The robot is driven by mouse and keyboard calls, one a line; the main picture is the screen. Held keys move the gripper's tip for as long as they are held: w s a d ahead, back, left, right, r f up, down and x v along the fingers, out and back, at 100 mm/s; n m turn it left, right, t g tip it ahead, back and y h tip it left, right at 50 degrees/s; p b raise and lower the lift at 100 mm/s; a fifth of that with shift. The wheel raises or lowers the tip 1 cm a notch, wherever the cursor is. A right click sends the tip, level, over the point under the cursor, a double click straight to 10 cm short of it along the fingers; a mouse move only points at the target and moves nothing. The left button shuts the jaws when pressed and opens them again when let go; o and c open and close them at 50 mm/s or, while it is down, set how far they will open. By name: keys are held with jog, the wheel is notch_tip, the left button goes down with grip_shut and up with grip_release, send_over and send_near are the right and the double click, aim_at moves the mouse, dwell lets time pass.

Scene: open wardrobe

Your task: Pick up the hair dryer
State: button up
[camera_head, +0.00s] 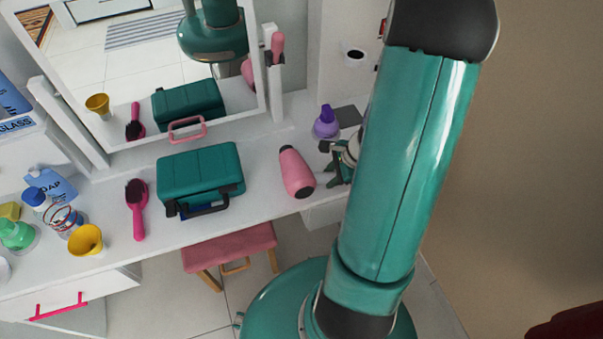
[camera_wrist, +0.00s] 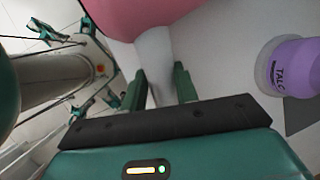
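The pink hair dryer (camera_head: 296,172) lies on the white vanity top, right of the green case, with a dark round end toward the front edge. In the wrist view, a pink body (camera_wrist: 140,14), likely the dryer, fills the top middle and is cut off by the frame. My gripper (camera_head: 329,163) is just right of the dryer at the right part of the table, its fingers pointing toward it.
A purple talc bottle (camera_head: 326,123) stands behind my gripper and shows at right in the wrist view (camera_wrist: 296,68). The green case (camera_head: 200,172), pink brush (camera_head: 137,208) and yellow cup (camera_head: 86,241) stand to the left. A mirror rises behind; a pink stool (camera_head: 232,247) is below.

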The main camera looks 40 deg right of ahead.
grip_shut()
jog(key=shift+r, duration=0.1)
